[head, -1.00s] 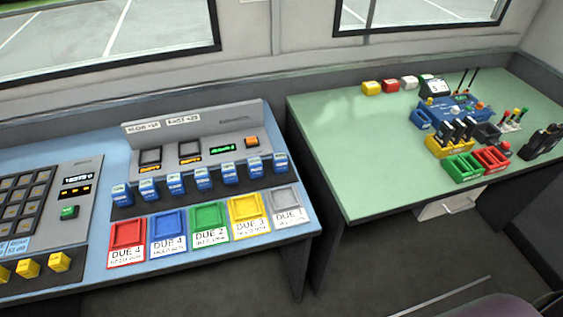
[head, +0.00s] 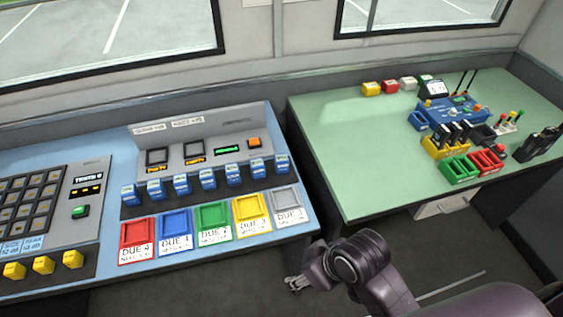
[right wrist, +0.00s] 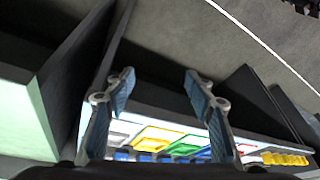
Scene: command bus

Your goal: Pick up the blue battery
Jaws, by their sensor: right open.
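Several blue battery-like blocks (head: 208,179) stand in a row on the blue console desk, behind a row of colored trays. I cannot tell which single one is the blue battery. My right gripper (head: 296,284) is in front of and below the desk's front edge, to the right of the trays, apart from the blocks. In the right wrist view its fingers (right wrist: 158,84) are open with nothing between them, and the blue blocks show partly beyond them. My left gripper is not in view.
Red, blue (head: 176,229), green, yellow and grey trays line the desk front. Yellow blocks (head: 43,265) stand by a keypad at left. A green table (head: 345,150) at right bears a blue device (head: 455,108), battery-like items in a yellow holder and small bins. Floor between is clear.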

